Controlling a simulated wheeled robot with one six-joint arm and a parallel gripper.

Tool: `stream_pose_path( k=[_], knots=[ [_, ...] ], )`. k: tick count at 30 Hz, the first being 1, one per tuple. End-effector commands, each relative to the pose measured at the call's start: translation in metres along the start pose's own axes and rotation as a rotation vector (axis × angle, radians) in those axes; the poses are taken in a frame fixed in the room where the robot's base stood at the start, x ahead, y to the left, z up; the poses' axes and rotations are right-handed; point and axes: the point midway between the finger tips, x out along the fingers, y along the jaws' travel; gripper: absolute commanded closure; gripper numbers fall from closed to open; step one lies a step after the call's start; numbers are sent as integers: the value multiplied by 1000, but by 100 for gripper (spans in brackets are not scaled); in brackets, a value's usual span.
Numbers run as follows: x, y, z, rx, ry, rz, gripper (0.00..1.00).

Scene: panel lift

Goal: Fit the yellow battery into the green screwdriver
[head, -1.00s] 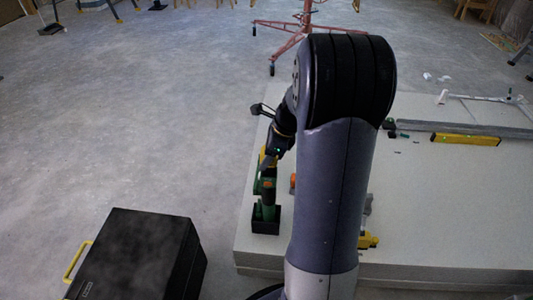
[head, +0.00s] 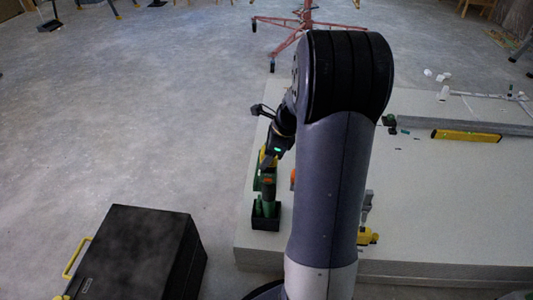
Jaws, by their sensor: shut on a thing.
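The green screwdriver (head: 269,194) stands upright in a black holder (head: 265,223) near the left edge of the pale panel stack, left of my arm. My gripper (head: 268,157) is just above it, seen from behind and partly hidden by its own wrist. It is shut on a small yellow thing, apparently the yellow battery (head: 263,157), at the top end of the screwdriver. I cannot tell whether the battery is seated in the screwdriver or only touching it.
The pale panel stack (head: 430,220) bears a yellow spirit level (head: 465,136), a yellow and grey tool (head: 368,236) and small loose parts. A black case (head: 135,250) with a yellow handle stands on the floor at left. A red stand (head: 300,28) is behind. My arm hides the middle.

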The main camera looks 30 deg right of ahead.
Motion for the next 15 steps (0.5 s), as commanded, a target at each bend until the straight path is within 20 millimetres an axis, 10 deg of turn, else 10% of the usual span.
stream_pose_path(
  k=[15],
  knots=[
    [4, 0, -1, 0, 0, -1, 82]
  ],
)
